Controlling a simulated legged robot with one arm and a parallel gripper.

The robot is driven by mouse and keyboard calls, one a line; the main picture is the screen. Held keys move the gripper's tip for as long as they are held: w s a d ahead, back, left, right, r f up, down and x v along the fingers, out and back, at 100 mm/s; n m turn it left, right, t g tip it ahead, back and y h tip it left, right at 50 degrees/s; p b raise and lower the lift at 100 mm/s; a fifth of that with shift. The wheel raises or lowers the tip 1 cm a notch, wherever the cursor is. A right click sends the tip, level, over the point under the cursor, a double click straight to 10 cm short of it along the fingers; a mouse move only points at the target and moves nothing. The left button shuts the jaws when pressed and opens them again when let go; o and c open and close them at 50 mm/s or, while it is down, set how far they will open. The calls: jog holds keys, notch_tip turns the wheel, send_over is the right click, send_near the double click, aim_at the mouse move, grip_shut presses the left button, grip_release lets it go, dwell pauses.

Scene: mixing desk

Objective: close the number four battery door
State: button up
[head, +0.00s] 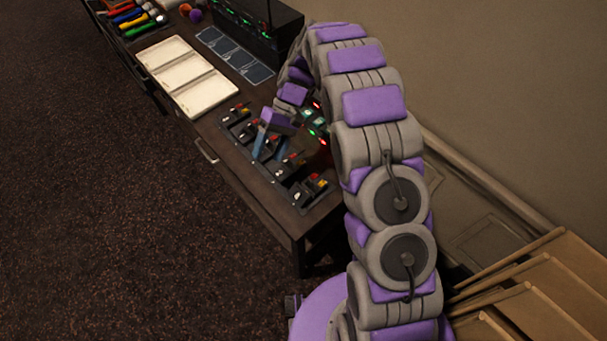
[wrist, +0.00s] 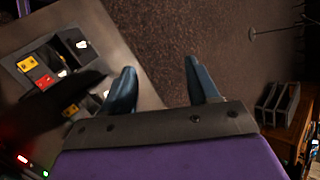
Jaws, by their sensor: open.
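A row of black battery units with red, yellow and white parts sits along the near end of the desk; the nearest unit (head: 312,188) is by the desk corner. Several units (wrist: 60,72) also show at the left of the wrist view, partly in shadow. No number is readable, so I cannot tell which door is number four or whether it is open. My gripper (head: 267,156) is above the row, pointing down, its blue fingers hiding part of the middle units. In the wrist view my gripper (wrist: 160,68) is open and empty, its left finger near the units.
A white three-part tray (head: 186,76) lies farther along the desk (head: 270,205), before a black rack (head: 252,27) with green lights. Wooden slatted pieces (head: 545,275) stand at the lower right. The carpet (head: 100,220) left of the desk is clear.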

jog(key=s+a+f+m+t+h+p, duration=0.1)
jog(key=s+a+m+t+h+p, duration=0.1)
jog(key=s+a+m+h+p, duration=0.65)
jog(key=m+t, duration=0.7)
jog(key=t, duration=0.1)
send_near(300, 190)
jog(key=shift+n+h, duration=0.25)
jog(key=shift+h, duration=0.2)
jog(key=b+x, duration=0.4)
jog(key=x, duration=0.1)
jog(key=a+b+x, duration=0.1)
jog(key=b+x, duration=0.1)
jog(key=shift+w+f+b, duration=0.15)
jog(key=shift+f+b, duration=0.2)
jog(key=shift+f, duration=0.1)
jog(key=shift+d, duration=0.15)
